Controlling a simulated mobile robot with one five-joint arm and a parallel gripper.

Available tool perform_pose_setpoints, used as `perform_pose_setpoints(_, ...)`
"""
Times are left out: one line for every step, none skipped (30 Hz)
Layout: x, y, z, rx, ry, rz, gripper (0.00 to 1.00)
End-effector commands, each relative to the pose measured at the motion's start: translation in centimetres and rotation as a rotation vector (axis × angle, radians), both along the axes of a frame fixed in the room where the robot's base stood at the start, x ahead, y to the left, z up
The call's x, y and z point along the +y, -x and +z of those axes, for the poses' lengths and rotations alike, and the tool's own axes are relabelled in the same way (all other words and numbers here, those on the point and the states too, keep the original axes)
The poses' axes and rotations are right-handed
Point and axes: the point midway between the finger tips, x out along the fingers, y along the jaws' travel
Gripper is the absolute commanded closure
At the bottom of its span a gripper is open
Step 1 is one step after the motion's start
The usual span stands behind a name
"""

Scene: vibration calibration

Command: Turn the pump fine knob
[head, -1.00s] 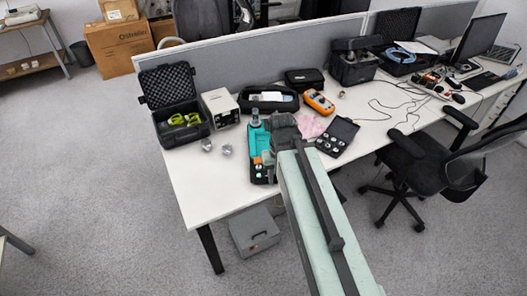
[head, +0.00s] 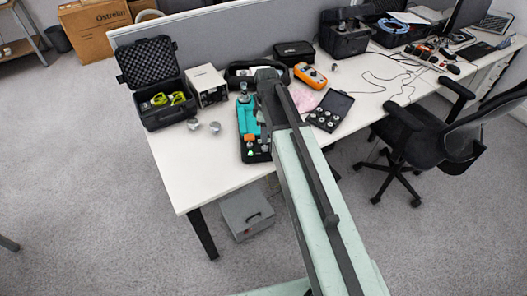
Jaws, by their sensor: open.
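The teal pump (head: 247,118) lies in a black case on the white table, near the table's front edge. Small orange and whitish parts show at its near end. Its fine knob is too small to tell apart. My gripper (head: 267,82) is the dark end of my arm, just right of the pump's far end and overlapping its right side in the picture. It is open, with nothing seen in it. Its fingertips are not clear. I cannot tell its height above the table or whether it touches the pump.
An open black case (head: 165,112) and a beige box (head: 208,84) stand left. Two metal fittings (head: 193,124) lie nearby. An orange meter (head: 310,75) and a small open case (head: 330,109) are right. The table's front left is clear. An office chair (head: 425,140) stands right.

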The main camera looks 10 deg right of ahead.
Motion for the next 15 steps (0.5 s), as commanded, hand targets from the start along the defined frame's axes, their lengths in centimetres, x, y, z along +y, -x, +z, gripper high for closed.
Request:
perform_pose_setpoints(0.0, -0.8, -0.6, 0.0, 0.0, 0.045, 0.51)
perform_pose_setpoints(0.0, -0.9, -0.6, 0.0, 0.0, 0.067, 0.51)
perform_pose_setpoints(0.0, -1.0, -0.5, 0.0, 0.0, 0.085, 0.51)
perform_pose_setpoints(0.0, -0.9, -0.5, 0.0, 0.0, 0.09, 0.51)
perform_pose_setpoints(0.1, -0.9, -0.4, 0.0, 0.0, 0.092, 0.51)
perform_pose_setpoints(0.1, -0.9, -0.5, 0.0, 0.0, 0.091, 0.51)
perform_pose_setpoints(0.1, -0.8, -0.6, 0.0, 0.0, 0.091, 0.51)
perform_pose_setpoints(0.1, -0.8, -0.7, 0.0, 0.0, 0.091, 0.51)
perform_pose_setpoints(0.1, -0.8, -1.0, 0.0, 0.0, 0.09, 0.51)
perform_pose_setpoints(0.1, -0.8, -1.3, 0.0, 0.0, 0.09, 0.51)
perform_pose_setpoints(0.1, -0.8, -1.7, 0.0, 0.0, 0.09, 0.51)
perform_pose_setpoints(0.1, -0.8, -2.2, 0.0, 0.0, 0.09, 0.51)
perform_pose_setpoints(0.1, -0.8, -2.7, 0.0, 0.0, 0.09, 0.51)
perform_pose_setpoints(0.1, -0.8, -3.2, 0.0, 0.0, 0.09, 0.51)
perform_pose_setpoints(0.1, -0.8, -3.9, 0.0, 0.0, 0.089, 0.51)
